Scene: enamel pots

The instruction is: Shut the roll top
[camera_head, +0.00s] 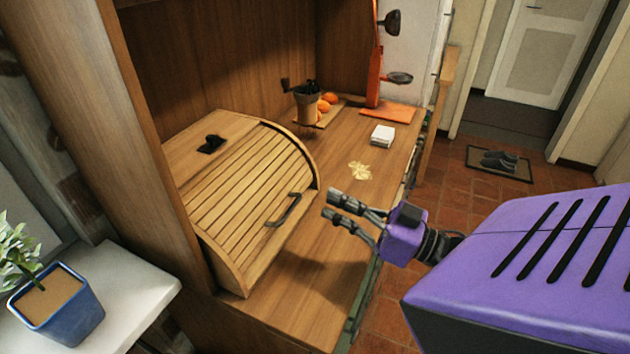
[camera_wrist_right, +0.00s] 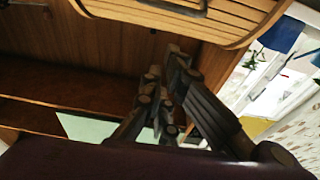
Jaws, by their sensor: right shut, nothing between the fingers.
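The roll top (camera_head: 243,190) is a curved cover of light wooden slats on a wooden box on the counter. Its slats run down over the front, and a dark bar handle (camera_head: 284,210) sits low on it. Whether a gap is left under its lower edge I cannot tell. My right gripper (camera_head: 328,204) is shut and empty, a little right of the handle and apart from it. In the right wrist view, the fingers (camera_wrist_right: 178,58) point up toward the slats (camera_wrist_right: 215,15), with the handle (camera_wrist_right: 175,6) at the top edge. My left gripper is not in view.
A dark object (camera_head: 212,144) lies on the box's top. A potted plant (camera_head: 55,305) stands at the lower left.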

